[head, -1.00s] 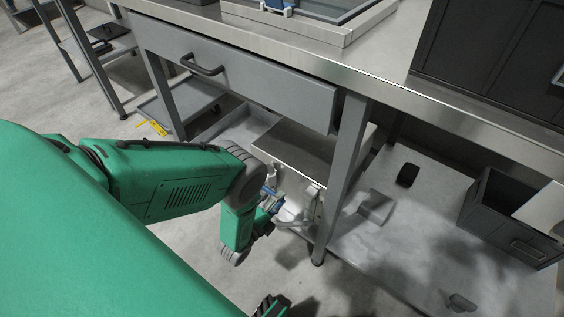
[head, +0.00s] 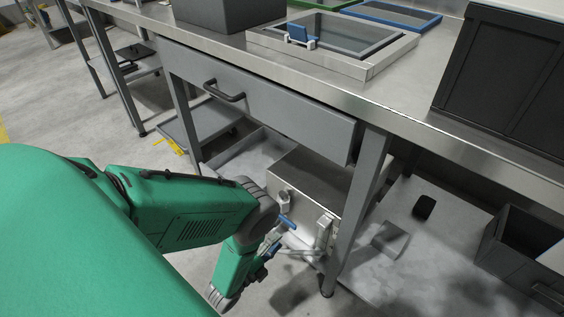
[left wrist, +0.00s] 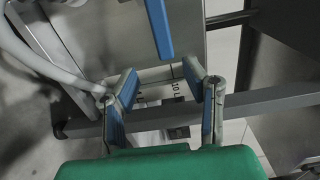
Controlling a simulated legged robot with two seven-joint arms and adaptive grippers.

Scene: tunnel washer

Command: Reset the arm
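My left gripper (head: 275,243) is at the end of my green arm, in front of the metal box under the bench. In the left wrist view its two blue-padded fingers (left wrist: 164,86) stand apart, with nothing held between them. A blue bar (left wrist: 158,28) hangs ahead of the fingers, apart from them; a small blue bar (head: 287,221) also shows beside the box in the head view. The metal box (head: 310,190) has light fittings on its front. My right gripper is out of view.
A steel bench (head: 390,110) with a grey drawer (head: 265,105) stands above the arm, and its leg (head: 357,210) is right of the gripper. An open dark bin (head: 520,250) is at the lower right. Open floor (head: 60,105) lies to the left.

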